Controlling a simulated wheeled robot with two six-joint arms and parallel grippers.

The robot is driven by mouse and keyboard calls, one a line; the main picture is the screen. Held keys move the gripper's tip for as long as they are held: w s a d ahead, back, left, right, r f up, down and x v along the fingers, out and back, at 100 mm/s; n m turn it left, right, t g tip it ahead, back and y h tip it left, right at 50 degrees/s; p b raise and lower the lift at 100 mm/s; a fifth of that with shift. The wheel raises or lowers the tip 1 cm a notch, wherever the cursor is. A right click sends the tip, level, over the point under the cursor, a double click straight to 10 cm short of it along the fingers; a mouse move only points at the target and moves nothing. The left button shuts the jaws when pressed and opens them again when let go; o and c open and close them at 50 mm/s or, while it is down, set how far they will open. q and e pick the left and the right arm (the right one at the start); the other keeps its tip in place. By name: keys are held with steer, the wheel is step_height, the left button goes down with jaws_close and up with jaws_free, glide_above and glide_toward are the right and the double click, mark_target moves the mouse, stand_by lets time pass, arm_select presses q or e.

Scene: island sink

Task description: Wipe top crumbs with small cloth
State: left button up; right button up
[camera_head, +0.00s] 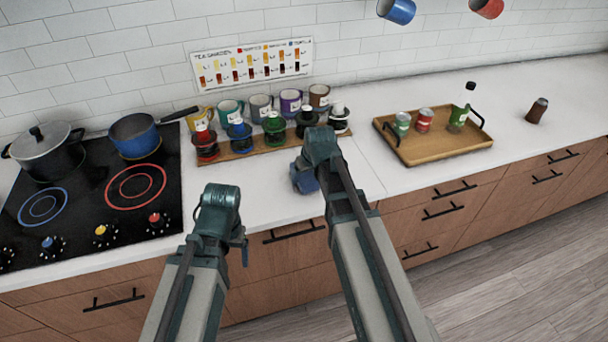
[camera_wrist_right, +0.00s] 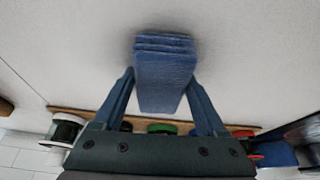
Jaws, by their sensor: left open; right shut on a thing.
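A small folded blue cloth (camera_wrist_right: 165,80) is held between the fingers of my right gripper (camera_wrist_right: 162,88) in the wrist view. In the head view my right gripper (camera_head: 304,180) is over the white counter, in front of the tea rack, with the blue cloth partly hidden by the arm. I cannot tell whether the cloth touches the counter. No crumbs can be made out in either view. My left gripper (camera_head: 243,246) is open and empty, low in front of the counter's front edge.
A wooden rack (camera_head: 240,155) with mugs and colored canisters stands behind my right gripper. A stove (camera_head: 90,195) with a black pot (camera_head: 47,150) and blue pan (camera_head: 135,135) is left.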

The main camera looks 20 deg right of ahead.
mark_target(294, 188)
steer(key=shift+s+f, duration=0.1)
steer(key=shift+s, duration=0.55)
steer(key=shift+a, duration=0.15)
steer(key=shift+s+a, duration=0.1)
steer(key=shift+a, duration=1.8)
step_height(294, 188, up, 6)
steer(key=p, duration=0.6)
steer(key=shift+r, duration=0.2)
